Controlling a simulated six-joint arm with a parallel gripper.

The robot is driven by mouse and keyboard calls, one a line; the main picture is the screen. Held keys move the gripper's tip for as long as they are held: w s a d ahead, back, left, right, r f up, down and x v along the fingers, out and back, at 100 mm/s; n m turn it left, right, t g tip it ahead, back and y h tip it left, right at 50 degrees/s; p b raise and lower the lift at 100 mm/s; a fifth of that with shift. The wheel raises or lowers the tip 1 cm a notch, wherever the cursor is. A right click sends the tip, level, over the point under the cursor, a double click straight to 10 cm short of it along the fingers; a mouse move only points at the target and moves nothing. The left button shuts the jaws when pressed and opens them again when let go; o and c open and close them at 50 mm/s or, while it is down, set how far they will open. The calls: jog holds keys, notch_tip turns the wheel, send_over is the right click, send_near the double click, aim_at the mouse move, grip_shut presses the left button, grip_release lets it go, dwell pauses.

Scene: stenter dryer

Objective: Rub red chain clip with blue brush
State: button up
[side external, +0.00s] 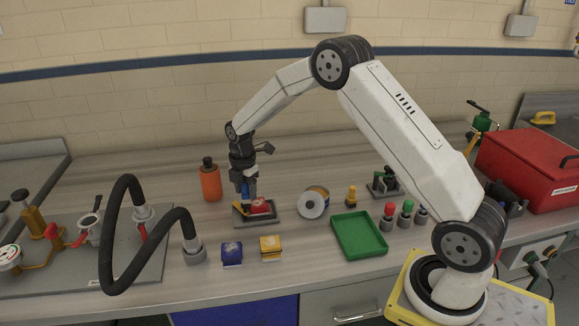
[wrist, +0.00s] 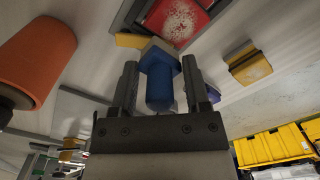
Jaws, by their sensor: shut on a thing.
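My gripper (side external: 244,180) points down over the grey holder plate (side external: 277,221) and is shut on the blue brush (side external: 246,193). In the wrist view, the fingers of my gripper (wrist: 160,80) clasp the blue brush (wrist: 160,88) by its handle. A yellow part (wrist: 130,40) shows just beyond the brush head. The red chain clip (side external: 260,207) sits on the holder plate, close beside the brush. In the wrist view, the red clip (wrist: 180,18) has whitish specks on its face. I cannot tell whether brush and clip touch.
A blue clip (side external: 232,253) and a yellow clip (side external: 270,247) lie in front. An orange bottle (side external: 210,181) stands behind left. A black hose (side external: 112,240) arches at left. A white-faced roll (side external: 312,205), a green tray (side external: 358,235) and several small bottles stand at right.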

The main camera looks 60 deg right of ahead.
jog(key=shift+s+d, duration=0.1)
jog(key=shift+s+d+r, duration=0.15)
jog(key=shift+s+d, duration=0.85)
jog(key=shift+s+d, duration=1.05)
jog(key=shift+w+a+f, duration=0.2)
jog(key=shift+w+a, duration=0.9)
jog(key=shift+w+a, duration=1.05)
jog(key=shift+w+d+f, duration=0.1)
